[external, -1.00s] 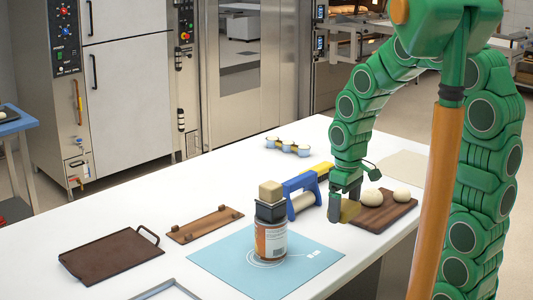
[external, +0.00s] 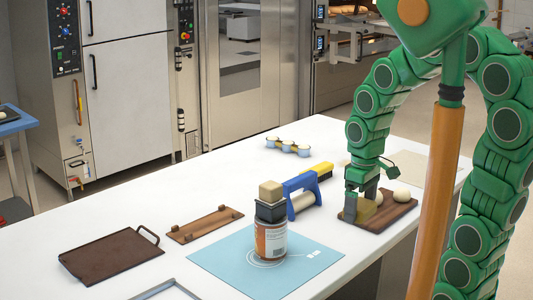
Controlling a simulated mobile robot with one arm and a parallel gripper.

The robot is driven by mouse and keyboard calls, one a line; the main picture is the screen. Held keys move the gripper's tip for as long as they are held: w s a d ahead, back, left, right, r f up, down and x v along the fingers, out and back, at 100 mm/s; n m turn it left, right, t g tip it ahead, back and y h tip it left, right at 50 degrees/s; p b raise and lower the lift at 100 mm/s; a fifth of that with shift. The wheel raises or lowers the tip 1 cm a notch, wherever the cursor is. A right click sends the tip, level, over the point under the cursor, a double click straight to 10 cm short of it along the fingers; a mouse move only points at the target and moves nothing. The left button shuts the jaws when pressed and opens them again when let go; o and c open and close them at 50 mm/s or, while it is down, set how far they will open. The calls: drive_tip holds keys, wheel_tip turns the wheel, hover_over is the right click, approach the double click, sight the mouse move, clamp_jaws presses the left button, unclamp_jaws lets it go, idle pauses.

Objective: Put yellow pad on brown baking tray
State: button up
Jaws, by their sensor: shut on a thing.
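My gripper (external: 361,203) is shut on a dull yellow pad (external: 367,212), partly hidden by the fingers. It holds the pad at the left part of a dark wooden board with dough balls; I cannot tell whether the pad touches the board. The brown baking tray (external: 112,257), a flat dark tray with a wire handle at its right end, lies at the front left of the white table, far from my gripper. The tray's surface is bare.
The wooden board (external: 388,222) carries pale dough balls (external: 401,196). Between my gripper and the tray stand a blue-handled tool (external: 301,184), a labelled jar (external: 271,240) with a block on top, on a light blue mat (external: 220,258), and a pegged wooden rack (external: 205,225). Small cups (external: 288,146) stand behind.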

drive_tip(key=r, duration=0.4)
drive_tip(key=a+r, duration=0.1)
drive_tip(key=r, duration=0.1)
drive_tip(key=shift+w+r, duration=0.3)
drive_tip(key=shift+w, duration=0.05)
drive_tip(key=shift+w+a+r, duration=0.1)
drive_tip(key=shift+w+a, duration=0.1)
drive_tip(key=shift+a, duration=0.05)
drive_tip(key=w+a+r+m, duration=0.1)
drive_tip(key=w+a, duration=0.1)
drive_tip(key=a, duration=1)
drive_tip(key=w+a+r, duration=0.2)
drive_tip(key=w+a, duration=0.1)
drive_tip(key=a, duration=0.8)
drive_tip(key=s+a+f, duration=0.2)
drive_tip(key=s+a, duration=0.4)
drive_tip(key=a, duration=0.5)
drive_tip(key=s+a+f, duration=0.2)
drive_tip(key=s+a, duration=0.4)
drive_tip(key=a, duration=0.5)
drive_tip(key=shift+w+a+f, duration=0.9)
drive_tip(key=shift+a+f, duration=1.1)
drive_tip(key=shift+f, duration=0.3)
drive_tip(key=shift+w+a+f, duration=0.95)
drive_tip(key=shift+a+f, duration=1.1)
drive_tip(key=shift+f, duration=0.3)
drive_tip(key=shift+w+a+f, duration=0.9)
drive_tip(key=shift+a+f, duration=1.1)
drive_tip(key=shift+f, duration=0.3)
